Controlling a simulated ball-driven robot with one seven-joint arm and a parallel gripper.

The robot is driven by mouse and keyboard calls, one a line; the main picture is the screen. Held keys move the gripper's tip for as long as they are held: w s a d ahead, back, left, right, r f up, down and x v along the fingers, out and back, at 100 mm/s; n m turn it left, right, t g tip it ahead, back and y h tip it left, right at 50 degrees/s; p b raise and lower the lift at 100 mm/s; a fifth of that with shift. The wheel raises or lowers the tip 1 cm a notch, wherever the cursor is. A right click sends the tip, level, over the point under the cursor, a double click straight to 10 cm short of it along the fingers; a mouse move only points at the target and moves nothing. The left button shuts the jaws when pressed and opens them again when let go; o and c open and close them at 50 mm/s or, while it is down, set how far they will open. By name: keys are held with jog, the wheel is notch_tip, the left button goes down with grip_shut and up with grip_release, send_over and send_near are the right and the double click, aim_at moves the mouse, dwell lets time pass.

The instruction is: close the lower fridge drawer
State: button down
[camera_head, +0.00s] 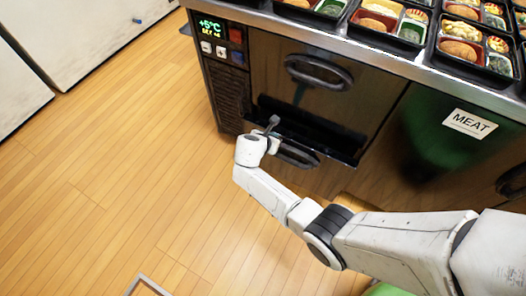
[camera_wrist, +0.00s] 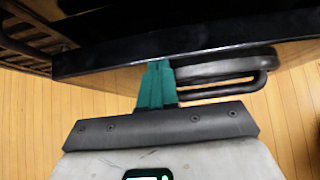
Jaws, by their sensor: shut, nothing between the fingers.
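The lower fridge drawer (camera_head: 335,150) stands partly open under the counter, with a dark gap behind its front edge. Its dark bar handle (camera_head: 298,157) is on the front face. My gripper (camera_head: 273,120) is at the left part of the drawer front, near the top edge. In the wrist view my teal fingers (camera_wrist: 157,72) are shut together with nothing between them. Their tips overlap the upper front of the drawer (camera_wrist: 110,63), just left of the handle (camera_wrist: 225,89). I cannot tell whether they touch it.
The upper drawer (camera_head: 345,98) above is shut. A temperature display (camera_head: 211,27) and a vent are at the left. Bento trays (camera_head: 460,42) stand on the counter. A MEAT label (camera_head: 470,123) marks the door at right. The wooden floor (camera_head: 110,170) at left is clear.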

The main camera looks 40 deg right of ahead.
jog(key=shift+w+d, duration=0.3)
jog(key=shift+d, duration=0.65)
jog(key=shift+w+d, duration=0.25)
jog(key=shift+d, duration=0.7)
jog(key=shift+a, duration=0.1)
jog(key=shift+s+a, duration=0.1)
jog(key=shift+a, duration=0.25)
jog(key=a, duration=0.1)
jog(key=s+a+p, duration=0.1)
jog(key=shift+a+r, duration=0.1)
jog(key=shift+a, duration=0.2)
jog(key=p+v, duration=0.4)
jog(key=v, duration=0.6)
jog(key=t+h+b, duration=0.1)
jog(key=h+b, duration=0.3)
jog(key=b, duration=0.9)
send_near(287, 139)
jog(key=shift+t+h, duration=0.3)
jog(key=b+x, duration=0.2)
jog(key=x, duration=0.2)
jog(key=f+b+x, duration=0.1)
jog(key=b+x, duration=0.1)
jog(key=x, duration=0.3)
jog(key=shift+s+f, duration=0.1)
jog(key=shift+f, duration=0.15)
jog(key=shift+w+d+r, duration=0.15)
jog(key=shift+w+d, duration=0.1)
jog(key=shift+d, duration=0.45)
